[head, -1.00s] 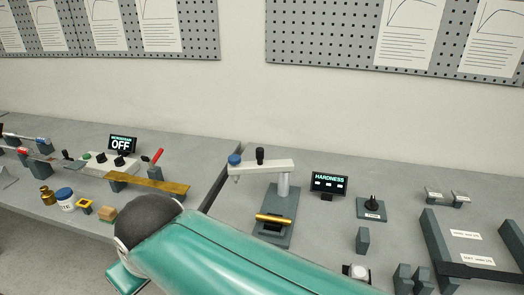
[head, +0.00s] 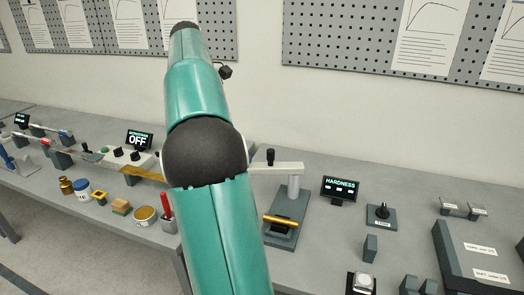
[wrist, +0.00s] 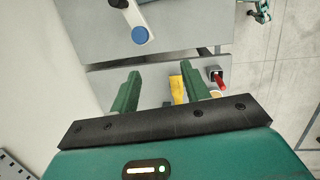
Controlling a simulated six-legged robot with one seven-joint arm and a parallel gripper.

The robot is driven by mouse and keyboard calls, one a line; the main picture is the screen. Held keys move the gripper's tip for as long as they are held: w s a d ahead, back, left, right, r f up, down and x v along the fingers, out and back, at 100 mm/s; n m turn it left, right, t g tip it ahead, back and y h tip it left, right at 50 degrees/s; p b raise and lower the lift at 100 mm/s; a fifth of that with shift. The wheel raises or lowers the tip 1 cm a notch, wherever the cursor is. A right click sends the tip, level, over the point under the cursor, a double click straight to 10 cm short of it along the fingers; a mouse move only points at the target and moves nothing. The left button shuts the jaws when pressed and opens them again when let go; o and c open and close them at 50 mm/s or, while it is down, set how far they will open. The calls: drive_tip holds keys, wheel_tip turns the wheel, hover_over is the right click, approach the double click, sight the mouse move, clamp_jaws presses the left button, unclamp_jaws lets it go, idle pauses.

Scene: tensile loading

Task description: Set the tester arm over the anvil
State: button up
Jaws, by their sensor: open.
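The tester arm (head: 278,168) is a white bar on a post in the head view, with a black knob on top. It points left from the post, and its left end is hidden behind my own arm. In the wrist view the tester arm (wrist: 139,14) shows at the top with a blue round cap. The tester base (head: 290,207) is dark grey; a brass bar (head: 281,221) lies across it, not under the visible part of the tester arm. I cannot make out the anvil clearly. My gripper (wrist: 160,68) is open and empty, short of the blue cap.
A dark grey tray (head: 447,258) is at right. A red-handled tool (head: 167,207) and a round tin (head: 145,215) sit left, by my arm.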

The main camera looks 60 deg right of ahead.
drive_tip(key=g, duration=0.2)
approach(271, 150)
wheel_tip(271, 150, up, 3)
drive_tip(key=w, duration=0.2)
drive_tip(key=y, duration=0.1)
drive_tip(key=shift+n, duration=0.3)
drive_tip(key=x, duration=1.4)
drive_tip(key=shift+s+d+r, duration=0.2)
drive_tip(key=shift+s+d, duration=0.1)
drive_tip(key=shift+s, duration=0.05)
clamp_jaws()
